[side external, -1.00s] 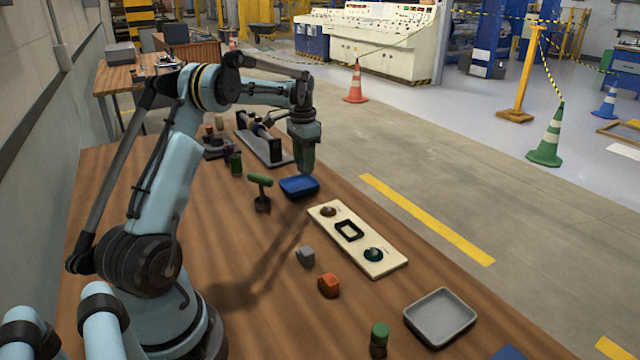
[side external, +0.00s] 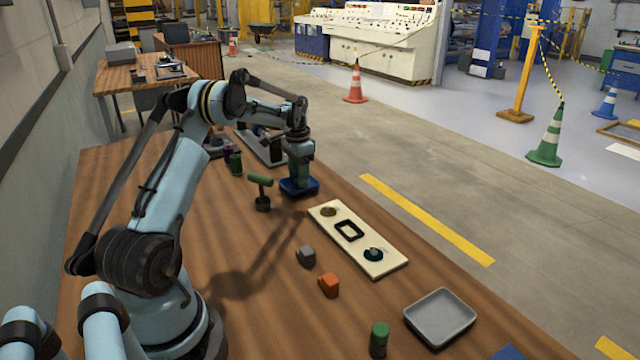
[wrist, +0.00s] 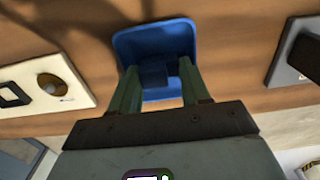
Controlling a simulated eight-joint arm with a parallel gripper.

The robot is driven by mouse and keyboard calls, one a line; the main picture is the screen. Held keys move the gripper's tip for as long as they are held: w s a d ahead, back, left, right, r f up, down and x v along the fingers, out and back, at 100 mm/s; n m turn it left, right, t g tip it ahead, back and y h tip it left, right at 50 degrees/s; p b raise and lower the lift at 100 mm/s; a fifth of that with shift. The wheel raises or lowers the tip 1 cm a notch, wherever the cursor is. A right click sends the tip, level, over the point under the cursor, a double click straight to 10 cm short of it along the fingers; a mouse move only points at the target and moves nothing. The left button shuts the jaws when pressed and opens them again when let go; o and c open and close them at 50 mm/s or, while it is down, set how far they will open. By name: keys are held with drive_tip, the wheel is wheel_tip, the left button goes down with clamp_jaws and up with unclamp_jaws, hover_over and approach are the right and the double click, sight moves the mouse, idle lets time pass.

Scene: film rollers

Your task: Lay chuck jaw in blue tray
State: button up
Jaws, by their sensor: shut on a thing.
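The blue tray (side external: 313,186) lies on the wooden table behind the cream panel, and its rim and inner floor fill the upper middle of the wrist view (wrist: 128,40). My gripper (side external: 300,184) points straight down over the tray, its green fingers low inside the tray's outline. In the wrist view my gripper (wrist: 158,70) is shut on a small dark blue block, which I take as the chuck jaw (wrist: 157,76). The block is within the tray's outline. I cannot tell whether it touches the floor. The fingers hide it in the side view.
A cream panel (side external: 383,262) with round fittings lies just in front of the tray. A green-topped T-shaped stand (side external: 261,190) is close to its left. A grey block (side external: 306,256), an orange block (side external: 329,285) and a grey tray (side external: 440,316) are nearer.

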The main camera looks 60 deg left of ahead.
drive_tip(key=o, duration=0.9)
wheel_tip(320, 180, up, 12)
drive_tip(key=w+d+r+t+y, duration=0.15)
drive_tip(key=d+r, duration=0.35)
drive_tip(key=d, duration=0.5)
drive_tip(key=s+d+t, duration=0.2)
drive_tip(key=s+d, duration=0.1)
drive_tip(key=d, duration=0.6)
drive_tip(key=s+d+t, duration=0.1)
drive_tip(key=s+d, duration=0.2)
drive_tip(key=d, duration=0.5)
drive_tip(key=shift+s+d+f+t+h, duration=0.25)
drive_tip(key=shift+s+d+f+t, duration=0.2)
drive_tip(key=shift+s+d+f, duration=0.65)
drive_tip(key=shift+s+d+f+t+h, duration=0.25)
drive_tip(key=shift+s+d+f+t, duration=0.25)
drive_tip(key=shift+s+d, duration=1)
drive_tip(key=shift+s+d+f+t+h, duration=0.35)
drive_tip(key=shift+s+d+f, duration=0.6)
drive_tip(key=shift+d, duration=0.7)
